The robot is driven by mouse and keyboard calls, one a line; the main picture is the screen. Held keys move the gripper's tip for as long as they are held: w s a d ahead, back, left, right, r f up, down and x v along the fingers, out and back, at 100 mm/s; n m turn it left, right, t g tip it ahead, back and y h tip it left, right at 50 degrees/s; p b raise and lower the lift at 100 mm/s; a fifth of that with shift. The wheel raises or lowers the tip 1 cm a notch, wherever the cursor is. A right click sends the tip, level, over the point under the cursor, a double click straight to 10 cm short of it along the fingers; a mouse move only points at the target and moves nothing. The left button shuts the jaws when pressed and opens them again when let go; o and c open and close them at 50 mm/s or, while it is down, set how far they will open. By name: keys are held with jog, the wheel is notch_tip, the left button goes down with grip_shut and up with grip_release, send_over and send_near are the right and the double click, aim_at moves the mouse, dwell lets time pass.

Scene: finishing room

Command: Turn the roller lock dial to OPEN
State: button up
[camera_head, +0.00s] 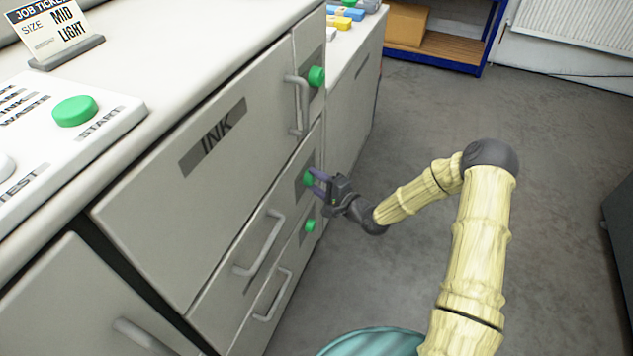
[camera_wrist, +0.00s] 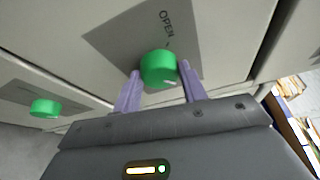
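A round green dial (camera_wrist: 158,70) sits on a grey plate (camera_wrist: 112,42) marked OPEN, with a short tick under the word. A small pale mark shows on the dial's lower right side, away from the word OPEN. It is on the middle front of the cabinet in the head view (camera_head: 308,179). My gripper (camera_head: 313,181) reaches it from the right. In the wrist view its two purple fingers (camera_wrist: 160,80) stand on either side of the dial, with a narrow gap visible on each side. No label naming this dial is readable.
Another green dial (camera_head: 310,226) is below, and a third (camera_head: 316,76) is above by the INK panel (camera_head: 212,137). Bar handles (camera_head: 262,246) stick out from the cabinet front. A green START button (camera_head: 75,111) is on top.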

jog(key=c, duration=0.4)
jog(key=shift+d, duration=0.15)
jog(key=shift+f+n+b, duration=0.2)
jog(key=shift+n+b, duration=0.1)
jog(key=shift+n, duration=0.1)
jog(key=n, duration=0.1)
jog(key=n+b, duration=0.1)
jog(key=n+t+y+b, duration=0.1)
jog(key=shift+s+f, duration=0.1)
jog(key=shift+f, duration=0.15)
jog(key=n+y+b, duration=0.1)
jog(key=n, duration=0.1)
jog(key=n+y+b, duration=0.1)
jog(key=n+b, duration=0.1)
jog(key=n, duration=0.1)
jog(key=shift+f, duration=0.2)
jog(key=shift+w+d+n+g+y+b, duration=0.15)
jog(key=shift+n+g+y+b, duration=0.9)
jog(key=shift+n, duration=1.55)
jog(key=shift+w+a+n+g+y+b, duration=0.15)
jog(key=shift+n+g+y+b, duration=0.5)
jog(key=shift+n+b, duration=1.35)
jog(key=shift+w+d+n+g+y+b, duration=0.15)
jog(key=shift+n+g+y+b, duration=0.6)
jog(key=shift+n, duration=2.45)
jog(key=shift+r, duration=0.1)
